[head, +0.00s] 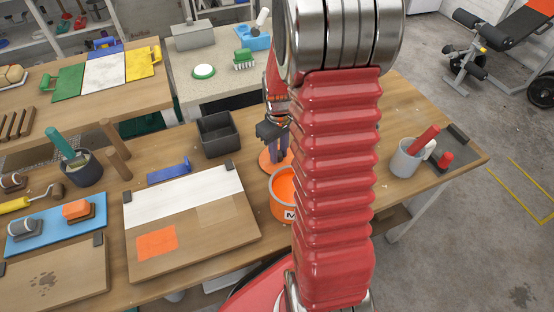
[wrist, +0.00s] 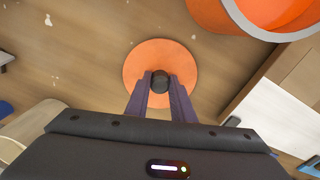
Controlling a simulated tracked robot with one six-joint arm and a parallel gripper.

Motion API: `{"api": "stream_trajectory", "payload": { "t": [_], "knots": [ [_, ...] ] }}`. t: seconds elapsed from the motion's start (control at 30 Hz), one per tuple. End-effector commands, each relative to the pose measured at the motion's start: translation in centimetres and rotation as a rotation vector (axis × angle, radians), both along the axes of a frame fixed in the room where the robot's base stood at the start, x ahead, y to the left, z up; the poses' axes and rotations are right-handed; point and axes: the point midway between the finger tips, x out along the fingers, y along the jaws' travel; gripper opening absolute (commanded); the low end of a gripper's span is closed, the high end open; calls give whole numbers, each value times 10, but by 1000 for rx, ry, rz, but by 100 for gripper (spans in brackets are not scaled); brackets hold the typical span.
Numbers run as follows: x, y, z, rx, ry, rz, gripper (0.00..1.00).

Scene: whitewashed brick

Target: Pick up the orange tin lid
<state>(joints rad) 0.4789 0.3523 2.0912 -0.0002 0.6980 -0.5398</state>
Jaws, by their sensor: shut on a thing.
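The orange tin lid (wrist: 142,57) is a flat orange disc with a dark knob (wrist: 160,82) at its middle. In the wrist view my gripper (wrist: 161,84) is shut on the knob, with one finger on each side of it. In the head view the lid (head: 268,161) shows beside my arm, with my gripper (head: 279,151) above it; my arm hides part of both. I cannot tell whether the lid touches the table or is just above it.
An orange tin (head: 284,200) stands close to the lid, partly behind my arm. A dark grey bin (head: 219,136) is to the left. A board with a white strip (head: 184,197) lies at front left. A grey mug (head: 405,158) stands at the right.

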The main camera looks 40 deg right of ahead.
Motion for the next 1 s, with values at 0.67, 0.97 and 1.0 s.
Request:
{"api": "stream_trajectory", "payload": {
  "t": [0.67, 0.97, 1.0],
  "knots": [
    [1, 0, 50, -3, -4, 0, 0],
    [1, 0, 94, -1, -2, 0, 0],
    [1, 0, 97, -1, -2, 0, 0]
  ]
}}
